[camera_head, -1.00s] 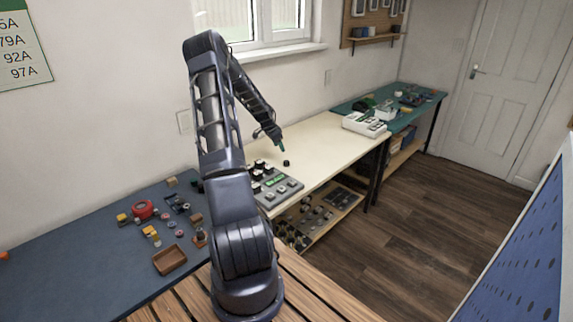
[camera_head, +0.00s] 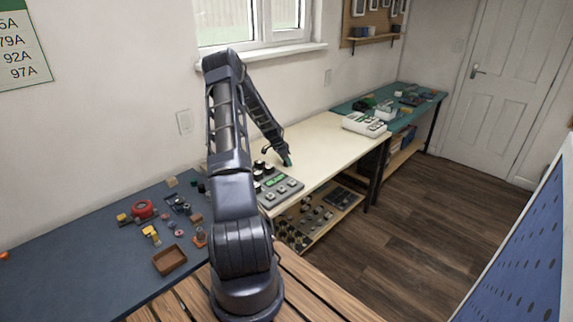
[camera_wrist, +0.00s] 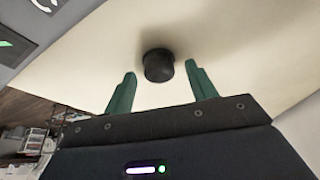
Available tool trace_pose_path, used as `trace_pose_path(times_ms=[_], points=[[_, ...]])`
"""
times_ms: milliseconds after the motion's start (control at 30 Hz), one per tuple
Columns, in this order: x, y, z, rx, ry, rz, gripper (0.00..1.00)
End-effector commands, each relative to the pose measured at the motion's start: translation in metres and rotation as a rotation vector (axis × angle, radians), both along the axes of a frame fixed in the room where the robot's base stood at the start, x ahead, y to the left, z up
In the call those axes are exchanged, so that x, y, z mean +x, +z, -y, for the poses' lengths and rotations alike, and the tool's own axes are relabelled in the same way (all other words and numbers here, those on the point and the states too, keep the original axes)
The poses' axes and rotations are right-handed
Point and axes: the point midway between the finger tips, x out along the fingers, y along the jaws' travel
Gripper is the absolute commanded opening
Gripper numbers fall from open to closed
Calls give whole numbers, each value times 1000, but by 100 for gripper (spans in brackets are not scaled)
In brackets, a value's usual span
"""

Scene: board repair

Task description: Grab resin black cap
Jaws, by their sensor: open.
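The black cap (camera_wrist: 158,66) is a small dark round piece standing on the cream tabletop in the wrist view. It lies just beyond and between the two green fingers of my gripper (camera_wrist: 160,86). The fingers are apart, with nothing held, and show a gap on both sides of the cap. In the head view my gripper (camera_head: 287,160) is low over the cream table, and the cap is hidden behind it.
A grey control board (camera_head: 280,190) with a green display sits at the front edge of the cream table (camera_head: 325,145). A pale device (camera_head: 365,124) stands farther right. A blue table (camera_head: 70,255) with loose parts and a brown tray (camera_head: 169,260) is at left.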

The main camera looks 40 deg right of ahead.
Motion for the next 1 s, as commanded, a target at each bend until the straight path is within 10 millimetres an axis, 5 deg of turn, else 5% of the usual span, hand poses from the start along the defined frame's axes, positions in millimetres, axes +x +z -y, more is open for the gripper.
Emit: trace_pose_path(times_ms=[233,467,800,1000], points=[[0,-1,1,0,0,1,55],[0,-1,1,0,0,1,9],[0,2,1,-1,0,1,9],[1,29,1,-3,-1,3,9]])
